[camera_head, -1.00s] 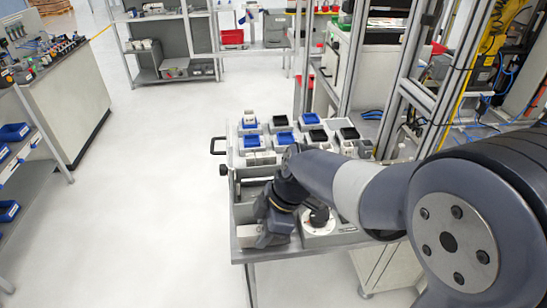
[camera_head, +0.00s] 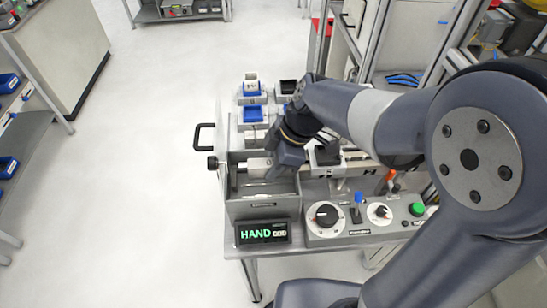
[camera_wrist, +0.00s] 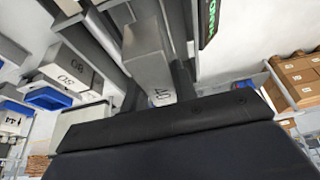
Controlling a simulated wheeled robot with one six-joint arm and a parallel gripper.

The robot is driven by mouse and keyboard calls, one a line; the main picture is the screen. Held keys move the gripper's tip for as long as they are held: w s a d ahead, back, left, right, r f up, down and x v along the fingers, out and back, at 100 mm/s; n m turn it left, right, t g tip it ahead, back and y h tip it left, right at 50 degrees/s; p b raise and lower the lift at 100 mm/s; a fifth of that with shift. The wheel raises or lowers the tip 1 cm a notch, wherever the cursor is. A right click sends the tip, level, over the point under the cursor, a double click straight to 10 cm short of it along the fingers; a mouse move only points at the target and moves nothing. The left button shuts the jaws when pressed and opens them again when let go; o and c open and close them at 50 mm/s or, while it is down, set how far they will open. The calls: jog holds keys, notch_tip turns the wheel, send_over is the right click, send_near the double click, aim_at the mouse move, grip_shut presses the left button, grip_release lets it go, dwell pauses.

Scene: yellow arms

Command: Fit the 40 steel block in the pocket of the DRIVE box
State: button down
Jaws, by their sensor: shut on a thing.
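My gripper (camera_head: 279,168) points down over the open grey box (camera_head: 262,208) at the left end of the bench. It is shut on the steel block. The block's grey face marked 40 (camera_wrist: 149,62) shows in the wrist view, between dark walls or bars. In the head view a pale metal piece (camera_head: 258,164) beside the fingertips looks like this block. The grey box has a small front label that I cannot read, so I cannot tell whether it is the DRIVE box. Whether the block sits in a pocket or above it is unclear.
A black handle (camera_head: 203,136) and a knob stick out left of the box. In front are a HAND display (camera_head: 263,232) and a control panel (camera_head: 340,224) with dials. Behind stand blue bins (camera_head: 252,112).

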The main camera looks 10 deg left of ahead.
notch_tip(320, 180, down, 4)
jog(key=b, duration=0.2)
jog(key=shift+f+b, duration=0.25)
jog(key=shift+b, duration=0.05)
jog(key=shift+f+b, duration=0.7)
jog(key=shift+b, duration=0.1)
jog(key=shift+d+b, duration=0.1)
jog(key=shift+b, duration=0.25)
jog(key=shift+f+b, duration=0.5)
jog(key=shift+b, duration=0.15)
dwell(0.7)
jog(key=c, duration=1.1)
grip_release()
jog(key=shift+w, duration=0.1)
jog(key=shift+o, duration=0.3)
